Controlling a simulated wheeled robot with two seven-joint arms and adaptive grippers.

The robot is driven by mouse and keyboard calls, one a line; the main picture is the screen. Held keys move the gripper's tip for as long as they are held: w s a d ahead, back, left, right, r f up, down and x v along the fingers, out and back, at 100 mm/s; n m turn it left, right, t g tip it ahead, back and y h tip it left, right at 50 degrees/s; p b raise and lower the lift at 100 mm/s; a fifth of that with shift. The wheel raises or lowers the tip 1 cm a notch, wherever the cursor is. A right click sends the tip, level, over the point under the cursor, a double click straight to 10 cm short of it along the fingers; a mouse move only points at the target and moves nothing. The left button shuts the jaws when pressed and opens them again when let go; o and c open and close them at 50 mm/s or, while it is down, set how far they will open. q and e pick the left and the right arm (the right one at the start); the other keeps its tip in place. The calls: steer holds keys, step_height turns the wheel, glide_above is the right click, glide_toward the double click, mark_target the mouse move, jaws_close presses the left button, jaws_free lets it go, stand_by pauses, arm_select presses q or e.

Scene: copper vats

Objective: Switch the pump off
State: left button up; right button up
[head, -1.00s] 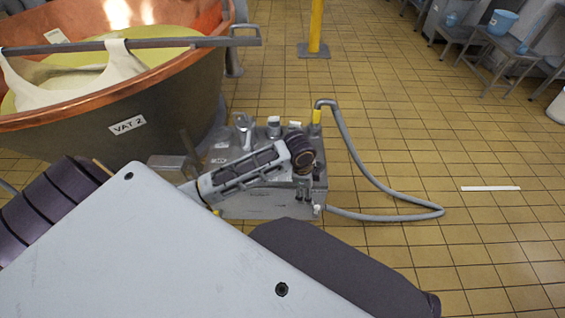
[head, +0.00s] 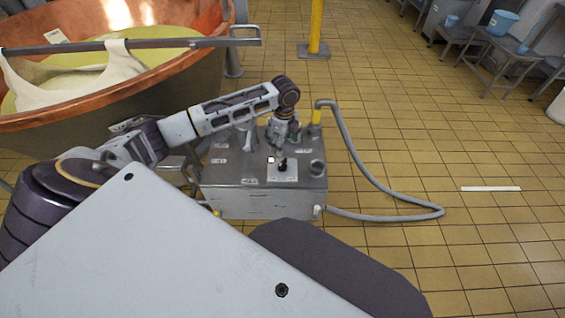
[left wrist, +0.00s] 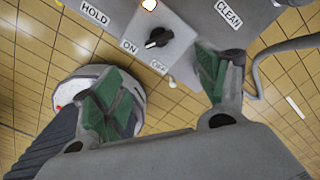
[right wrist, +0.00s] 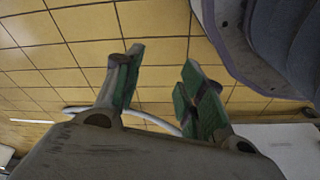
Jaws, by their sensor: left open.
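The pump is a grey metal box (head: 225,204) on the floor, with labels on its top. A black knob (head: 283,164) sits on a light plate there. In the left wrist view the knob (left wrist: 158,38) lies slantwise, one end towards the ON label (left wrist: 130,46); the OFF label (left wrist: 158,67) is below it. A lit white lamp (left wrist: 149,4) is beside the plate. My left gripper (head: 283,136) is over the box, behind the knob in the head view. Its jaws (left wrist: 163,84) are open and empty, apart from the knob. My right gripper (right wrist: 165,88) is open and empty above floor.
A grey hose (head: 372,178) loops from the box over the tiles at right. A copper vat (head: 70,118) marked VAT 2 stands at left. A yellow post (head: 316,28) and a bench with a blue bucket (head: 502,22) stand behind. Tiled floor at right is mostly clear.

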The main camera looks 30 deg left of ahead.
mark_target(283, 162)
arm_select(q)
steer(key=shift+w+a+r, duration=0.2)
steer(key=shift+a+r, duration=0.1)
steer(key=shift+a, duration=0.3)
arm_select(e)
steer(key=shift+s+f, duration=0.15)
steer(key=shift+f, duration=0.15)
arm_select(q)
step_height(283, 162, down, 9)
steer(key=shift+f+b, duration=0.2)
steer(key=shift+b, duration=0.9)
steer(key=shift+f+b, duration=0.55)
steer(key=shift+f, duration=1.65)
arm_select(e)
step_height(283, 162, up, 10)
steer(key=w+a, duration=0.1)
steer(key=a, duration=0.1)
steer(key=shift+a+g, duration=0.25)
steer(key=shift+g, duration=0.05)
arm_select(q)
steer(key=c, duration=1.1)
steer(key=shift+o, duration=0.2)
